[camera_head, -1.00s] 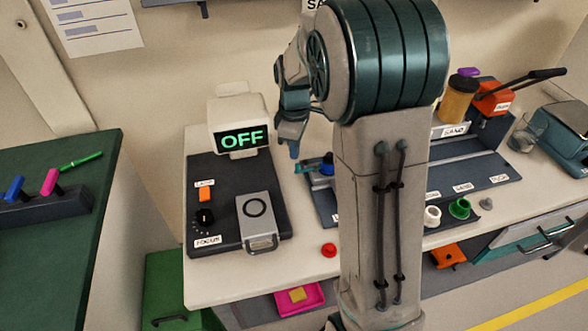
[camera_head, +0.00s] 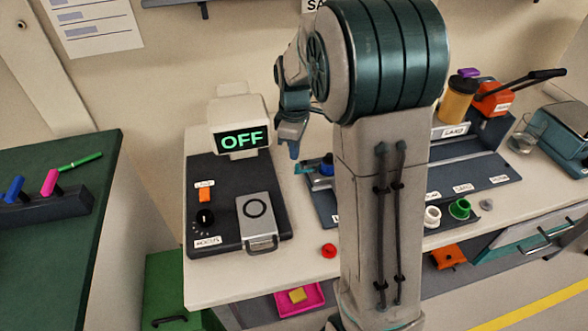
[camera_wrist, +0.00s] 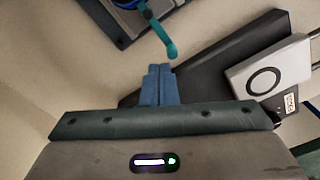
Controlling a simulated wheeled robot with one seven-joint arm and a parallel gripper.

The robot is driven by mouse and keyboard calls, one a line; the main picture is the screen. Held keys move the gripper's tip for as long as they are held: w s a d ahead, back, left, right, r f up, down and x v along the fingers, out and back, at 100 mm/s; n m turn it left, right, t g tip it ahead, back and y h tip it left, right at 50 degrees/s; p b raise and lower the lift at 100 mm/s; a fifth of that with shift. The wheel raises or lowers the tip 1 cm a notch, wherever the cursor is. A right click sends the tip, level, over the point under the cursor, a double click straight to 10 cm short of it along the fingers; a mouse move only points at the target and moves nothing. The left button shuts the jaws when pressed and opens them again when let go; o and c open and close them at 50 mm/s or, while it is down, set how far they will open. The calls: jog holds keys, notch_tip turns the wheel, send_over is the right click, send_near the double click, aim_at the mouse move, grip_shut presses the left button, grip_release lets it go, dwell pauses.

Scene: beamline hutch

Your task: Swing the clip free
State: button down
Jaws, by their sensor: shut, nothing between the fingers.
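A teal arm-like piece, which looks like the clip (camera_wrist: 157,30), reaches out from a blue round part at the top of the wrist view and ends in a rounded tip. In the head view the clip (camera_head: 303,168) sticks out to the left of the blue part (camera_head: 327,165), which my arm partly hides. My gripper (camera_wrist: 160,68) is shut and empty, its blue fingertips just short of the clip's rounded tip in the picture. In the head view my gripper (camera_head: 294,152) points down above and left of the clip. I cannot tell whether they touch.
A red cap (camera_head: 329,250) lies on the bench's front. White (camera_head: 432,216) and green (camera_head: 459,208) rings are to the right. My arm hides the bench's middle.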

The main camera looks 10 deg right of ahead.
jog(key=shift+f, duration=0.2)
dwell(0.6)
jog(key=shift+f+b, duration=0.2)
jog(key=shift+b, duration=0.1)
jog(key=shift+s, duration=0.15)
jog(key=shift+s+a, duration=0.1)
jog(key=shift+s, duration=0.55)
